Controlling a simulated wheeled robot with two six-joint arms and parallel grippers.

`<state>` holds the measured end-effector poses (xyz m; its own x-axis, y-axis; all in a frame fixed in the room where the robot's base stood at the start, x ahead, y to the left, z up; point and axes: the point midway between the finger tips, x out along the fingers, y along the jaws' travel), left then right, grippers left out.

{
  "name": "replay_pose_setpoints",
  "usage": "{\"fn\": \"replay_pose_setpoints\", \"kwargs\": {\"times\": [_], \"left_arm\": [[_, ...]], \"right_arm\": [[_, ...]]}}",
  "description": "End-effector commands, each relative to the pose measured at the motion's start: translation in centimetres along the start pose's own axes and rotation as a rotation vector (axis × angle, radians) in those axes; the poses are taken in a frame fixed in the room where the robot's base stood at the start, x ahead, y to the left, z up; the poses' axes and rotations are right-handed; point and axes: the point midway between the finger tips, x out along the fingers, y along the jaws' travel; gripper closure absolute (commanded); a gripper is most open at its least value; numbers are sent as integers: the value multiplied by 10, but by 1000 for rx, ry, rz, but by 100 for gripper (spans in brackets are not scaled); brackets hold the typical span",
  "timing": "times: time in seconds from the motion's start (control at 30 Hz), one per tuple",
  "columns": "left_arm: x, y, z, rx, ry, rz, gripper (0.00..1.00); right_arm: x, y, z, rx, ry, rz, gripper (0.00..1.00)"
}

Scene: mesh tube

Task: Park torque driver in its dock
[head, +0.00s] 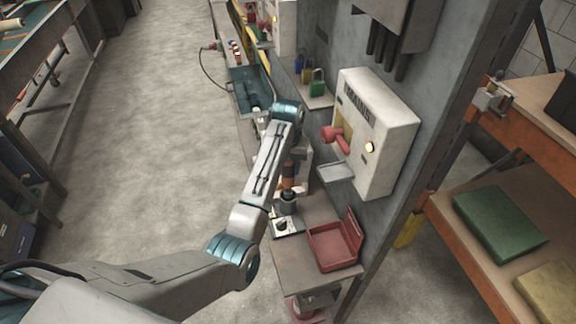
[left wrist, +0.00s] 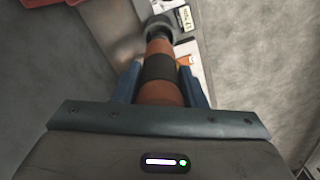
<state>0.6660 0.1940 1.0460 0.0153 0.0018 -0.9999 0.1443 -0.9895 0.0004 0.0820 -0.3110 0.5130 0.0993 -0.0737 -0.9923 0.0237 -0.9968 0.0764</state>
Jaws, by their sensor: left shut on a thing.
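The torque driver (left wrist: 158,70), orange with a dark band, is between the two blue fingers of my left gripper (left wrist: 160,85) in the left wrist view. The gripper is shut on it. In the head view the driver (head: 289,182) is partly hidden by my left arm and stands about upright. Its lower end is over or in a dark round dock (head: 287,203) with a pale base plate on the bench. I cannot tell whether it is seated. In the left wrist view a dark ring (left wrist: 157,28) surrounds or meets the driver's far end. My right gripper is not seen.
A red open bin (head: 335,244) sits on the narrow bench (head: 300,272) right of the dock. A white wall box (head: 378,135) with a red handle juts out above. Padlocks (head: 317,83) and a teal tray (head: 247,92) are further back. The floor to the left is clear.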

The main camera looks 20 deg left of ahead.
Motion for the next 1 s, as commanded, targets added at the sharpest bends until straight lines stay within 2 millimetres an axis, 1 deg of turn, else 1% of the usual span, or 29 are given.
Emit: {"fn": "replay_pose_setpoints", "kwargs": {"times": [0.13, 0.3, 1.0], "left_arm": [[-1, 0, 1, 0, 2, 0, 90], [-1, 0, 1, 0, 2, 0, 90], [0, 0, 0, 0, 2, 0, 90]], "right_arm": [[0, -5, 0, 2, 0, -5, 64], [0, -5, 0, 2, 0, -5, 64], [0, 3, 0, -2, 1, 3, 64]]}}
